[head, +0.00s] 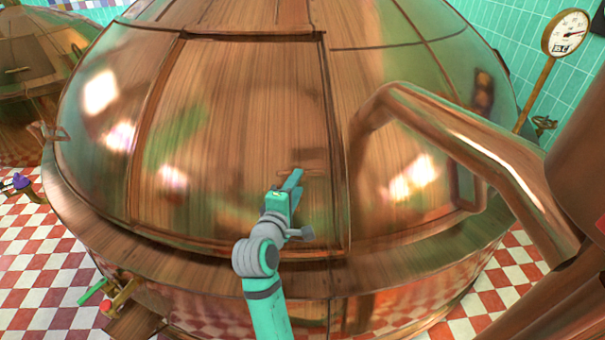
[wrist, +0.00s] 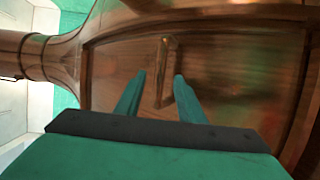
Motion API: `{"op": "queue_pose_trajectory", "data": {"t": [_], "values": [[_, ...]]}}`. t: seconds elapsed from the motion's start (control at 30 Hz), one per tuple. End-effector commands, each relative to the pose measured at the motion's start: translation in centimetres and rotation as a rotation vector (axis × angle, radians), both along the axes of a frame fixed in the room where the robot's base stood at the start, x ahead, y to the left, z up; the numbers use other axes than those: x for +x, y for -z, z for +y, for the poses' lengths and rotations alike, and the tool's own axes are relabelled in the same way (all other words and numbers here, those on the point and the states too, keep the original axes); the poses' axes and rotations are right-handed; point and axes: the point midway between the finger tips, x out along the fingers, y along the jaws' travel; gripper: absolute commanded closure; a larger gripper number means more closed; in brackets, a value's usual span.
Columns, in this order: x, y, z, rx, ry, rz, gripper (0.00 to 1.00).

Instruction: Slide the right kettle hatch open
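The copper kettle (head: 390,65) fills most of the head view. Its hatch (head: 235,110) is a framed curved panel on the near side of the dome; it covers its frame, and I see no opening. The hatch also fills much of the wrist view (wrist: 235,65). A slim copper handle (wrist: 166,70) stands on it, seen in the head view as a small bar (head: 300,153) just beyond my gripper. My gripper (head: 294,178) reaches toward the hatch's lower right part. In the wrist view its fingers (wrist: 160,76) are apart, with the handle appearing between their tips. I cannot tell whether they touch it.
A thick copper pipe (head: 460,130) bends down close to the right of the hatch. A gauge (head: 567,33) stands at the far right. A second copper kettle (head: 35,60) is at the far left. A valve with green and red parts (head: 112,295) sits low at the left.

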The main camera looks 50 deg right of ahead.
Motion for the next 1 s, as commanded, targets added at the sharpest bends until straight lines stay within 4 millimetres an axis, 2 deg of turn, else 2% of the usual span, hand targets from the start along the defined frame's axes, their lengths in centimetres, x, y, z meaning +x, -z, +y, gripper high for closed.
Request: {"op": "queue_pose_trajectory", "data": {"t": [0.2, 0.4, 0.8, 0.83, 0.97, 1.0], "values": [[1.7, 0.5, -3.4, 0.000, 0.000, 0.000, 0.64], [2.7, 0.8, -5.4, 0.000, 0.001, 0.000, 0.64], [3.2, 1.0, -5.7, 0.001, -0.005, -0.001, 0.64], [3.2, 1.0, -5.7, 0.001, -0.005, -0.001, 0.69], [3.2, 1.0, -5.7, 0.000, -0.004, 0.000, 1.00], [3.2, 1.0, -5.7, 0.000, -0.004, 0.000, 1.00]]}}
